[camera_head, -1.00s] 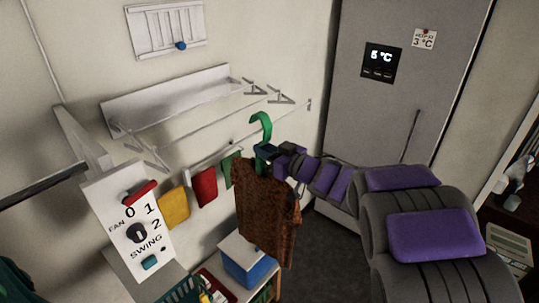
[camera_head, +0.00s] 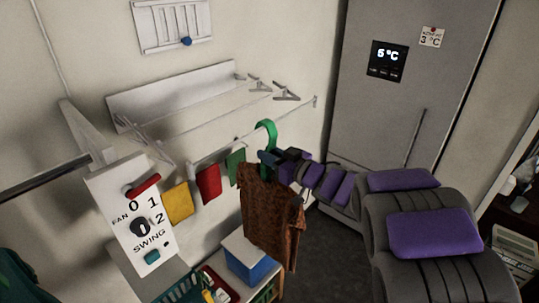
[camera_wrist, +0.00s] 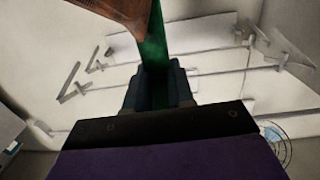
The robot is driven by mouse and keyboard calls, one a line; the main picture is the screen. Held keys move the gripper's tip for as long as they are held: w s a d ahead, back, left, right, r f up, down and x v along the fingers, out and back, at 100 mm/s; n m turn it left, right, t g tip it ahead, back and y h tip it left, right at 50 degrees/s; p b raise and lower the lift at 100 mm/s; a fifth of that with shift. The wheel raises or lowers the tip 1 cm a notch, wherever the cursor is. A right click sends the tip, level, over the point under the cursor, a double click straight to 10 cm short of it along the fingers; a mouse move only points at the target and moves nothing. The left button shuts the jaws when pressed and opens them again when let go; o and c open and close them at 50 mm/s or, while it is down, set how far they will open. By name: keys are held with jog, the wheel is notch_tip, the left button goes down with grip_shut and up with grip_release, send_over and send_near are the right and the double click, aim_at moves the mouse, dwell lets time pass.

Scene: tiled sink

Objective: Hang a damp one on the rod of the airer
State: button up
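A brown mottled garment (camera_head: 270,215) hangs from a green hanger (camera_head: 268,132), whose hook points up. My gripper (camera_head: 270,160) is shut on the hanger just below its hook. In the wrist view my gripper (camera_wrist: 158,85) has its fingers on both sides of the green hanger (camera_wrist: 155,45), with a bit of the brown garment (camera_wrist: 115,8) at the top. The wall airer (camera_head: 185,95) is behind and left of the hanger, with thin rods on folding brackets. It also shows in the wrist view (camera_wrist: 205,72). The hanger hook appears apart from the rods.
A fan and swing panel (camera_head: 135,215) stands at the left beside a dark bar (camera_head: 45,178). Yellow (camera_head: 178,203), red (camera_head: 208,184) and green cloths hang below the airer. A blue box (camera_head: 250,262) and a teal basket (camera_head: 180,290) sit below. A grey fridge (camera_head: 415,100) stands right.

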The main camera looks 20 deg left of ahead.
jog(key=shift+o, duration=1.2)
jog(key=v, duration=1.7)
jog(key=shift+d+p, duration=0.2)
jog(key=shift+p, duration=0.25)
